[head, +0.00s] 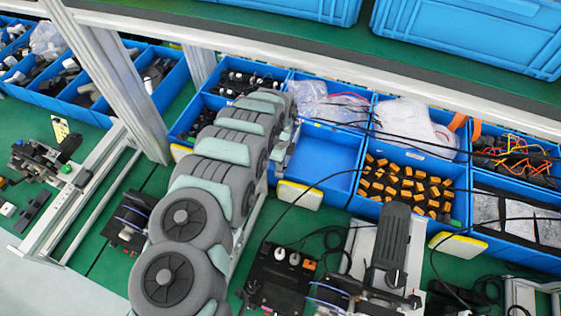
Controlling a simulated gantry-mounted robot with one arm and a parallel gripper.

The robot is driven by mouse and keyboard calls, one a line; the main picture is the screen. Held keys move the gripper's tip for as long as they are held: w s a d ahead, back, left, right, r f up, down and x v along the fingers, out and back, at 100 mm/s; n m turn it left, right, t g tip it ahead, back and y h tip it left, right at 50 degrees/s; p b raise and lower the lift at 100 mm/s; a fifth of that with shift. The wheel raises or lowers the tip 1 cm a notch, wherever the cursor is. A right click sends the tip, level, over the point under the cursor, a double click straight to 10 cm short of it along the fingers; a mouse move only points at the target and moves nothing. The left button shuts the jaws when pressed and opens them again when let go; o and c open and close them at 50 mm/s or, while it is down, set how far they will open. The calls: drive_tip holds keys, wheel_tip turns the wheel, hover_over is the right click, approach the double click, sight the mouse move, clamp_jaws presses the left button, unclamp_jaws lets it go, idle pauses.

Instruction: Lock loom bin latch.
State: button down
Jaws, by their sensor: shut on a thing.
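My arm (215,160), a chain of grey and pale green links, reaches from the bottom edge up over the bins. I cannot make out my gripper; the arm's own links appear to cover its far end. The row of blue bins (325,155) stands behind the arm, holding black parts, bagged parts, orange-black parts and coloured wires. No latch can be clearly told apart. Yellow-edged pale blocks sit on the bin fronts, one right of the arm (299,195) and one farther right (458,245). The arm hides part of the bins and bench.
Metal posts (112,75) and a rail frame (78,200) stand at left. A black device with white knobs (280,280) and a dark upright fixture (392,245) stand at the front. Black cables cross the bins. Large blue crates (470,30) sit on the upper shelf (330,45).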

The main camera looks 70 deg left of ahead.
idle(0.5)
drive_tip(key=c, duration=1.4)
unclamp_jaws()
drive_tip(key=shift+c, duration=0.2)
